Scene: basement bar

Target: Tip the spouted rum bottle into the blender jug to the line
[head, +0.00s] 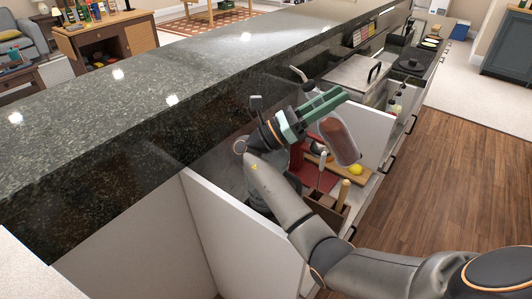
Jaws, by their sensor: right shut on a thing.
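The rum bottle (338,141) is clear, with reddish-brown liquid in its lower part and a thin spout at its top end. My right gripper (327,103) has its green fingers shut on the bottle's upper part and holds it above the work surface behind the bar. In the picture the bottle slants, spout end to the upper left and base to the lower right. I cannot make out the blender jug or its line; my right arm hides part of the surface below. My left gripper is not in view.
Below the bottle are a red mat (318,171), a board with a lemon (355,169) and a brown caddy (326,208) of tools. A white panel (238,232) stands in front. The dark stone bar top (130,120) is mostly clear. Small bottles (395,105) stand farther back.

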